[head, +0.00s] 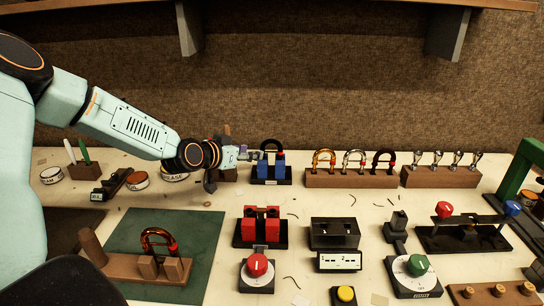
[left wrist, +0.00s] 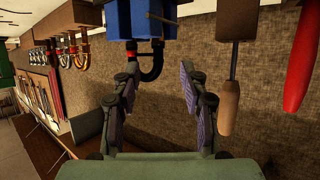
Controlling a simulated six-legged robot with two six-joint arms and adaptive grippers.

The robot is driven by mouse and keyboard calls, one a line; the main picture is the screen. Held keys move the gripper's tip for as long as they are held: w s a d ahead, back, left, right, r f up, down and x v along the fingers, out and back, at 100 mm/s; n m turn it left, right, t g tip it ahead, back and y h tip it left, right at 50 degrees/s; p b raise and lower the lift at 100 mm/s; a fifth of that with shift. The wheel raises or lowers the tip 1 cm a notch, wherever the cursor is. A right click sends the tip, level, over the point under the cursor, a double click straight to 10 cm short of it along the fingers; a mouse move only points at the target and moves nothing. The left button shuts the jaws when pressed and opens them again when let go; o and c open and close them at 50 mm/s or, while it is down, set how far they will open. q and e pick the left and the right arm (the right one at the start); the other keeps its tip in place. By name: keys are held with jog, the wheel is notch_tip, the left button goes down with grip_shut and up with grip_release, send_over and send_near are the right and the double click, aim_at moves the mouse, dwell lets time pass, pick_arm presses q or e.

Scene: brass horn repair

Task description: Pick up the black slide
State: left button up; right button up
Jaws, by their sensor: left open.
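A black U-shaped slide (head: 270,146) with a red band stands in a blue block (head: 264,168) on a dark base at the back. It also shows in the left wrist view (left wrist: 151,74), its bend toward my left gripper (left wrist: 160,72). That gripper is open, and the bend appears between the fingertips, nearer the left finger; I cannot tell whether they touch. In the head view my left gripper (head: 248,154) reaches in from the left, just beside the slide. Another black slide (head: 384,158) stands in the wooden rack. My right gripper is out of view.
The wooden rack (head: 350,179) also holds gold and silver slides. A wooden-handled tool (left wrist: 229,105) and a red-handled one (left wrist: 296,75) hang near my gripper's right in the wrist view. Red blocks (head: 262,228) and a green mat (head: 205,240) lie nearer the front.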

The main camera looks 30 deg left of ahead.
aim_at(259, 161)
pick_arm(q)
jog(key=shift+w+d+f+b, duration=0.15)
jog(key=shift+w+f+b, duration=0.05)
jog(key=shift+w+b, duration=0.3)
jog(key=shift+w+d+f+b, duration=0.15)
jog(key=shift+w+f+b, duration=0.05)
jog(key=shift+w+b, duration=0.3)
jog(key=shift+w, duration=0.2)
jog(key=shift+b+x, duration=0.4)
jog(key=shift+x, duration=0.85)
jog(key=shift+s+r, duration=0.25)
jog(key=shift+s, duration=0.1)
jog(key=shift+c, duration=1.1)
jog(key=shift+w+f, duration=0.2)
jog(key=shift+w, duration=0.05)
jog(key=c, duration=0.5)
jog(key=shift+s+a+r, duration=0.1)
jog(key=shift+s+r, duration=0.05)
grip_shut()
